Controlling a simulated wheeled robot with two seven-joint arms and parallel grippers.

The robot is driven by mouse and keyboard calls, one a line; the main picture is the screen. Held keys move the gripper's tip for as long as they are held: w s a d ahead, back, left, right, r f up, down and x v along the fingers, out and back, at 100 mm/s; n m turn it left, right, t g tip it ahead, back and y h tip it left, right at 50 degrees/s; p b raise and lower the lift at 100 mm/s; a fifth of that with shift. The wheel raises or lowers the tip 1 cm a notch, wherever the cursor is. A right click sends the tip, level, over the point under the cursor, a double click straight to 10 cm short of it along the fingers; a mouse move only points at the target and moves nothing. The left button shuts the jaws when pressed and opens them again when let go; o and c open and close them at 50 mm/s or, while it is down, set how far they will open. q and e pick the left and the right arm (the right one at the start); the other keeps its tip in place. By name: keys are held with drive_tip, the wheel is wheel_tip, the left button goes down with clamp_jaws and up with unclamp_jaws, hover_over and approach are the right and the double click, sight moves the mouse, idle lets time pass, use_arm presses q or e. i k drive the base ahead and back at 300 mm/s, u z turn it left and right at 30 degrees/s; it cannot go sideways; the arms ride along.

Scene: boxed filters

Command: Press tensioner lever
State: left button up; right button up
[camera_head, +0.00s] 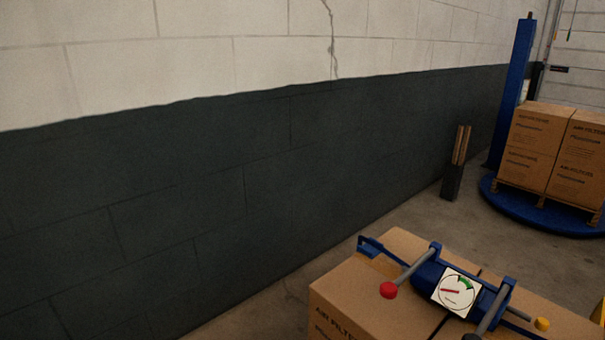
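A blue strapping tensioner (430,273) lies on top of a cardboard box (345,290) at the lower right of the head view. A grey lever with a red knob (388,290) points toward the front left of it. A second grey lever (494,310) runs down toward the bottom edge, where its dark end is partly cut off. A white dial (456,291) with a green zone and a red needle is on the tool. A yellow knob (542,324) is at its right end. Neither of my grippers shows in this view.
A dark block wall (220,200) with a white upper part fills the left and middle. Stacked boxes (540,150) stand on a pallet on a blue round base (540,208), with a blue post (512,90). A dark bin (452,182) holds wooden pieces. Bare floor (400,215) lies between.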

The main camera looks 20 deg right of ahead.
sight(478, 335)
drive_tip(key=z, duration=0.85)
drive_tip(key=k, duration=0.1)
drive_tip(key=z, duration=0.9)
